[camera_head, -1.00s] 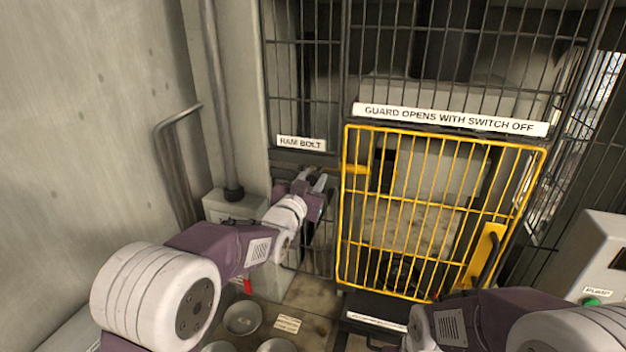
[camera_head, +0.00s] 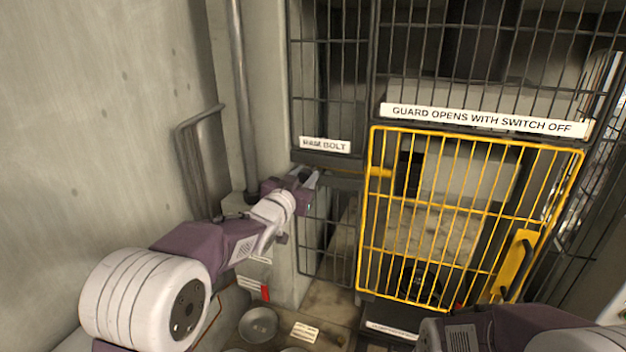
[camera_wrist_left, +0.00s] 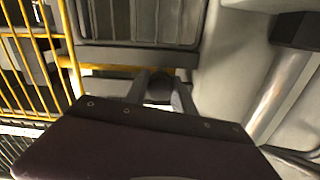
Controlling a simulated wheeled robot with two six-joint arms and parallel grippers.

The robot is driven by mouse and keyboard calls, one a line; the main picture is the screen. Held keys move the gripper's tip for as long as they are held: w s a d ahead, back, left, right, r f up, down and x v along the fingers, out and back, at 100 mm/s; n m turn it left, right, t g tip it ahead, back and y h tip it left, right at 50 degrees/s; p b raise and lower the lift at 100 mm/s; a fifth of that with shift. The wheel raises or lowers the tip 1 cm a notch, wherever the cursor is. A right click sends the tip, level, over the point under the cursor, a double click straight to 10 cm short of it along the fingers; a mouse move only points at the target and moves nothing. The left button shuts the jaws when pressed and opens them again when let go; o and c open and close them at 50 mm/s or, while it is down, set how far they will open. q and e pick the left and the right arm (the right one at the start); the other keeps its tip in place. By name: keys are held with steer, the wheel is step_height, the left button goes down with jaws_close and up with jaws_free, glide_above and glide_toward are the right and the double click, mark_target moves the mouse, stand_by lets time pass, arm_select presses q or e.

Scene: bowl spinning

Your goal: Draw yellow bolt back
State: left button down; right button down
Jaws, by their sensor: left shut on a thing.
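The yellow bolt (camera_head: 379,172) shows in the head view as a short yellow bar at the upper left of the yellow guard gate. In the left wrist view a yellow bar (camera_wrist_left: 120,68) runs level behind my fingers. My left gripper (camera_head: 311,179) is below the RAM BOLT label, left of the gate. In the left wrist view my left gripper (camera_wrist_left: 160,91) has its two fingers shut around a dark round knob (camera_wrist_left: 160,88). My gripper body hides part of the knob. My right arm is at the lower right, its fingers out of view.
The yellow guard gate (camera_head: 452,213) stands closed in a dark mesh fence. A RAM BOLT label (camera_head: 325,145) is above my left gripper. A concrete wall and a bent grey rail (camera_head: 191,160) are at left. A bowl (camera_head: 258,324) is below.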

arm_select(q)
steer(key=c, duration=1.3)
jaws_free()
steer(key=shift+a+r, duration=0.25)
steer(key=shift+c, duration=0.2)
steer(key=shift+o, duration=1.4)
steer(key=shift+a, duration=0.25)
steer(key=shift+a+f, duration=0.1)
steer(key=shift+a, duration=0.05)
steer(key=shift+s+d, duration=0.15)
steer(key=shift+d, duration=0.25)
steer(key=shift+s+f+b, duration=0.15)
steer(key=shift+b, duration=0.2)
steer(key=b+v, duration=0.4)
steer(key=v, duration=0.4)
steer(key=shift+s+a, duration=0.3)
steer(key=shift+a, duration=0.05)
arm_select(e)
steer(key=f, duration=0.4)
steer(key=shift+a+f, duration=0.4)
